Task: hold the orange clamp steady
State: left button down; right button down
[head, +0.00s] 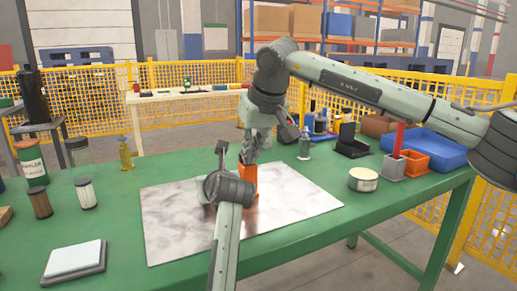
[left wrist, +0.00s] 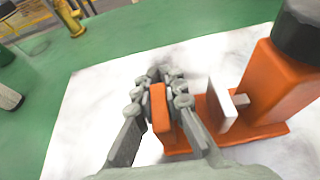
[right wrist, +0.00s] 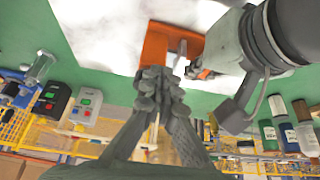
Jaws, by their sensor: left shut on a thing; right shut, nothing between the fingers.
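The orange clamp (head: 249,180) stands on a white marbled sheet, partly hidden behind my left arm in the head view. In the left wrist view it has a flat orange base, a tall orange block (left wrist: 272,88) with a black top, and a pale plate (left wrist: 222,106). My left gripper (left wrist: 160,88) is shut on the clamp's narrow upright orange end. My right gripper (head: 253,150) is shut and empty, pointing down just above the clamp. In the right wrist view its fingertips (right wrist: 160,84) overlap the orange base (right wrist: 156,44); I cannot tell whether they touch.
The white sheet (head: 170,228) lies on a green table (head: 120,258). Bottles, small cylinders and a grey-white pad (head: 76,260) are at left.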

jog(key=shift+w, duration=0.2)
jog(key=shift+d, duration=0.2)
jog(key=shift+w+d, duration=0.2)
jog(key=shift+d, duration=0.3)
jog(key=shift+w+d, duration=0.15)
jog(key=shift+d, duration=0.05)
jog(key=shift+w+d, duration=0.1)
jog(key=shift+w, duration=0.05)
dwell(0.4)
jog(key=shift+s+d, duration=0.2)
jog(key=shift+s, duration=0.1)
notch_tip(320, 180, up, 6)
dwell(0.6)
